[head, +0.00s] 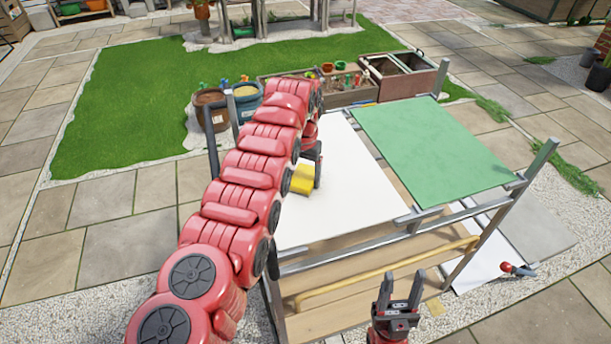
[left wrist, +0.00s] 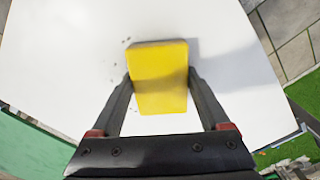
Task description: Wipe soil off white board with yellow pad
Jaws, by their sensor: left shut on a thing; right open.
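The white board (head: 352,190) lies flat on the left part of a metal-framed bench. It fills most of the left wrist view (left wrist: 60,60), where a few small dark soil specks (left wrist: 114,70) show just left of the pad. The yellow pad (head: 303,179) is at the board, partly behind my left arm; it also shows in the left wrist view (left wrist: 158,78). My left gripper (left wrist: 158,95) is shut on the pad, one finger on each side. I cannot tell whether the pad touches the board. My right gripper (head: 400,290) is open and empty in front of the bench.
A green panel (head: 435,148) lies right of the white board. The bench has upright metal posts (head: 532,185), a front rail (head: 345,250) and a lower wooden shelf (head: 350,290). Pots (head: 213,108) and planter boxes (head: 400,75) stand behind it.

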